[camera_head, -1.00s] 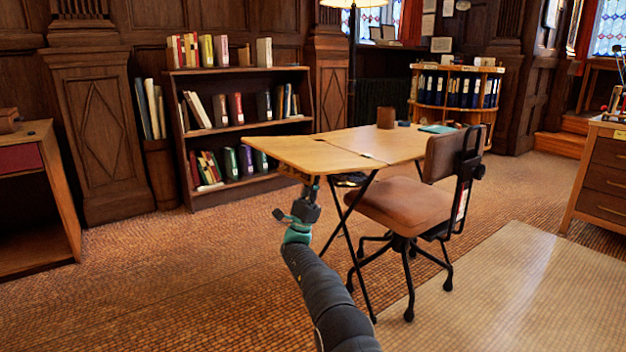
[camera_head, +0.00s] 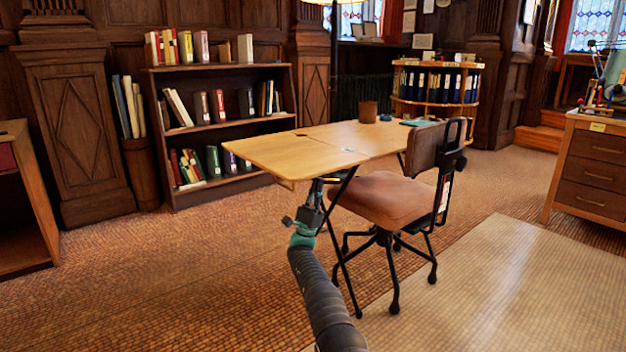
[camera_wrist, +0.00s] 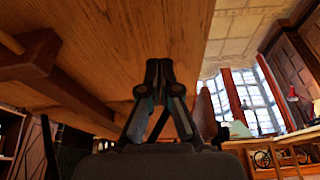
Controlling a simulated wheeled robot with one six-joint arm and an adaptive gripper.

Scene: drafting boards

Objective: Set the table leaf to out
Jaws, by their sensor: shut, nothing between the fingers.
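The wooden table leaf (camera_head: 275,155) is the left part of the drafting table, in the head view. It lies about level and in line with the fixed top (camera_head: 345,133) across a seam. My gripper (camera_head: 318,185) is below the leaf's near edge, close to the table's crossed black legs. In the wrist view, the wooden underside (camera_wrist: 110,45) fills the upper left, with a dark wooden bar under it. My gripper's fingers (camera_wrist: 158,66) are together and empty, pointing along the underside. Whether they touch the wood I cannot tell.
A brown swivel chair (camera_head: 385,195) stands close at the table's near right side. A brown cup (camera_head: 368,112) is on the fixed top. A bookshelf (camera_head: 215,125) stands behind the leaf. Carpet is open at the left front. A drawer cabinet (camera_head: 592,170) is at the right.

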